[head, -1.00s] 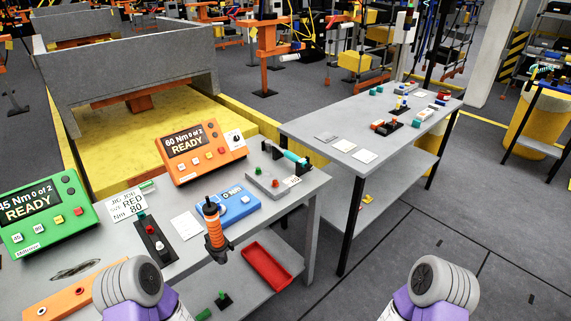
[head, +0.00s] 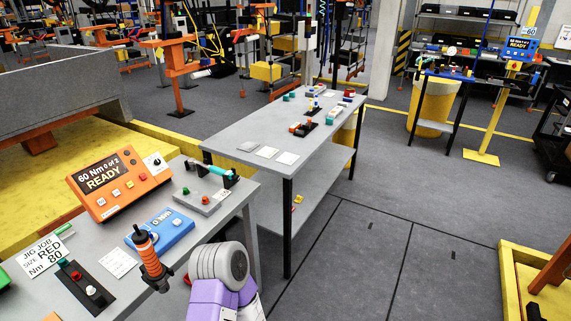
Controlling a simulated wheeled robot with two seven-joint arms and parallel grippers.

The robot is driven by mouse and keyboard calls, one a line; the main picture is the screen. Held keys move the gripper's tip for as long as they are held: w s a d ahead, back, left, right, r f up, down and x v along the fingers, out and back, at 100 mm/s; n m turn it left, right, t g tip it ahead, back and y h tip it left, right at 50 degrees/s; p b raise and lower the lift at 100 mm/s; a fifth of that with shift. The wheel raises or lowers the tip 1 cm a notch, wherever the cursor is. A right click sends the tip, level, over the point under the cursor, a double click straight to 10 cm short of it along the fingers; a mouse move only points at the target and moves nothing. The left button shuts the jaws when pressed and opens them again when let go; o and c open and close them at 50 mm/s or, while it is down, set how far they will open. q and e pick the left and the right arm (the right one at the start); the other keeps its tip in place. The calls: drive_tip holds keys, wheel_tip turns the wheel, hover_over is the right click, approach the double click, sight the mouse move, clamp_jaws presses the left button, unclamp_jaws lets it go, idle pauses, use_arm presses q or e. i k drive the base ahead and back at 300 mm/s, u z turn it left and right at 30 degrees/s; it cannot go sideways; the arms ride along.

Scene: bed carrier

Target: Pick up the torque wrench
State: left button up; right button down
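A tool with an orange and black ribbed handle (head: 148,252), which looks like the torque wrench, stands tilted at the front edge of the grey workbench (head: 190,262). Its dark lower end shows near the bench edge. A purple and grey link of one of my arms shows at the bottom, just right of the orange handle. Neither gripper's fingers are in view.
An orange controller (head: 119,182) reading 60 Nm READY and a blue meter box (head: 161,229) stand on the bench. A second grey table (head: 250,133) stands behind. The floor (head: 370,220) to the right is open.

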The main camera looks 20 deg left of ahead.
sight(192, 162)
drive_tip(key=z, duration=0.45)
drive_tip(key=i, duration=2.95)
drive_tip(key=u, duration=0.95)
